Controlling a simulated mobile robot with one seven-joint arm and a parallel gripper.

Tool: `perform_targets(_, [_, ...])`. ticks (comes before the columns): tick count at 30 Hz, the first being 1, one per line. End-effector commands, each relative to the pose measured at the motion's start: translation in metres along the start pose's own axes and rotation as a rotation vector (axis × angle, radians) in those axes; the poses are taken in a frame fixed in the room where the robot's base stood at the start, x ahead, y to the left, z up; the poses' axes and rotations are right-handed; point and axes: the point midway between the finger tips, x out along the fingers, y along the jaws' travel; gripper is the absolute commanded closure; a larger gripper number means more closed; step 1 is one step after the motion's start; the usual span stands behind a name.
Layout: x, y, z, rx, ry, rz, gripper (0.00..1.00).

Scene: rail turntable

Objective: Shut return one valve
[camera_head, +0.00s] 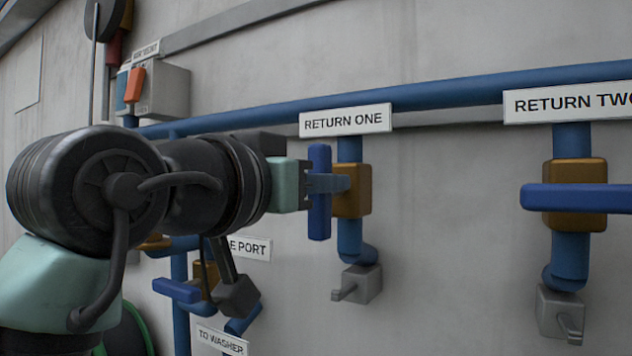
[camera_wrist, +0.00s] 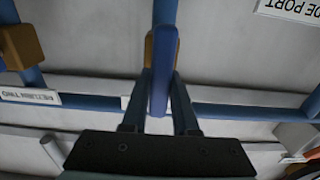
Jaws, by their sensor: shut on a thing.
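The return one valve has a brass body (camera_head: 352,190) on a vertical blue pipe, under the RETURN ONE label (camera_head: 345,120). Its blue lever handle (camera_head: 319,215) stands upright, in line with the pipe. My gripper (camera_head: 326,183) reaches in from the left and is shut on this handle. In the wrist view, the handle (camera_wrist: 163,55) lies between the two fingers of my gripper (camera_wrist: 160,85), and part of the brass body shows behind it.
The return two valve (camera_head: 575,172) at the right has its blue handle (camera_head: 580,198) lying crosswise. A grey spout (camera_head: 358,285) sits below return one. Another blue-handled valve (camera_head: 178,290) is at lower left, partly behind my arm. A grey box (camera_head: 165,92) is at upper left.

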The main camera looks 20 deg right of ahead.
Motion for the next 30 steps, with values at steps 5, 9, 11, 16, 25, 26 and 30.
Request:
perform_targets(5, [-0.0001, 0.0005, 0.0003, 0.037, 0.001, 0.0, 1.0])
perform_targets(9, [-0.0001, 0.0015, 0.0007, 0.105, 0.001, 0.0, 1.0])
perform_targets(11, [-0.0002, 0.002, 0.0008, 0.146, 0.002, 0.0, 1.0])
perform_targets(16, [-0.0001, 0.0031, 0.0017, 0.289, 0.002, -0.001, 1.0])
perform_targets(25, [-0.0002, 0.006, 0.0028, 0.574, 0.001, -0.001, 1.0])
perform_targets(26, [-0.0002, 0.0062, 0.0029, 0.602, 0.001, -0.001, 1.0])
perform_targets(30, [-0.0002, 0.0073, 0.0034, 0.735, 0.002, -0.001, 1.0])
